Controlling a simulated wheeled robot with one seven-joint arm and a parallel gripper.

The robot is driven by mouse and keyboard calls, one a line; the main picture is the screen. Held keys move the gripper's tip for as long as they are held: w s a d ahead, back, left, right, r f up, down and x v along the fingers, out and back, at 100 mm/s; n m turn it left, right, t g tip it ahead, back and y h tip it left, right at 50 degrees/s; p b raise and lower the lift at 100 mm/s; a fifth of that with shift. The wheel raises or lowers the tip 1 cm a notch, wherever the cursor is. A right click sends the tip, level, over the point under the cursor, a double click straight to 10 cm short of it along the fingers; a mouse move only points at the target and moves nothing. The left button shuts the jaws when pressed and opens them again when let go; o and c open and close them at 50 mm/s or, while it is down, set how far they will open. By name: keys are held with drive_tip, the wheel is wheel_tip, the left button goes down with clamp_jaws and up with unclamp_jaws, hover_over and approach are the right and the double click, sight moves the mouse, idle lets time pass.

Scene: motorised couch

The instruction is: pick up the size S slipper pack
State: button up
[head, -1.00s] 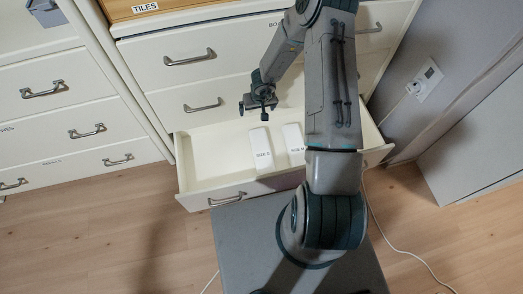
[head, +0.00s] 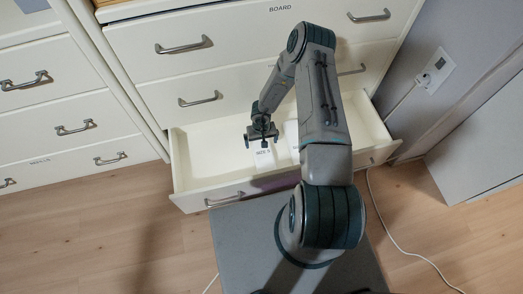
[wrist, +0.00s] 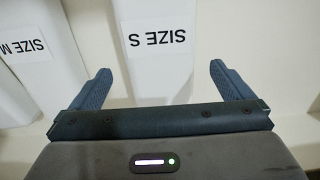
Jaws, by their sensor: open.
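The size S slipper pack (head: 262,159) is a white block labelled "SIZE S" in the open drawer. In the wrist view the size S pack (wrist: 155,70) lies ahead of and between my fingers, its label upside down. My gripper (head: 262,138) is open and empty, above the pack in the head view and hiding its far part. The fingers of my gripper (wrist: 160,85) show wide apart, one on each side of the pack. I cannot tell the exact height gap.
A size M pack (wrist: 38,55) lies beside it, to the left in the wrist view; my arm partly hides this white pack (head: 291,135) in the head view. The open drawer (head: 200,185) has bare floor at its left. Its front wall and handle face my base.

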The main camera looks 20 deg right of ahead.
wheel_tip(320, 180, down, 5)
drive_tip(key=b, duration=0.2)
drive_tip(key=shift+s+f+b, duration=0.15)
drive_tip(key=shift+f+b, duration=0.05)
drive_tip(key=shift+b, duration=0.1)
drive_tip(key=shift+r, duration=0.1)
drive_tip(key=c, duration=1)
drive_tip(key=shift+r, duration=0.1)
